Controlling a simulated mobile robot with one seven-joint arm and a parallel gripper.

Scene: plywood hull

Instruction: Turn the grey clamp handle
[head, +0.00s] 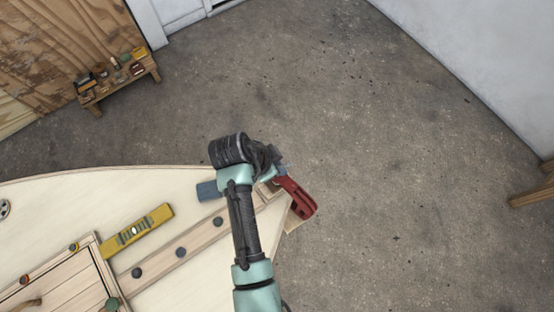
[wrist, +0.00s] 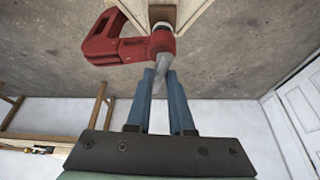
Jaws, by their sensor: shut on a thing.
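The red clamp (head: 297,196) sits at the pointed right end of the plywood hull (head: 60,190). In the wrist view the red clamp (wrist: 122,48) is at the top, against a wooden edge (wrist: 192,12). The grey clamp handle (wrist: 159,84) projects from the clamp's end toward me. My gripper (wrist: 162,76) has its two blue-grey fingers on either side of the handle and is shut on it. In the head view my wrist hides most of the fingers and handle.
A yellow level (head: 137,231) lies on the hull, near a wooden strip with dark knobs (head: 181,252). A blue object (head: 207,190) sits left of my wrist. A small bench with items (head: 122,82) stands at the upper left.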

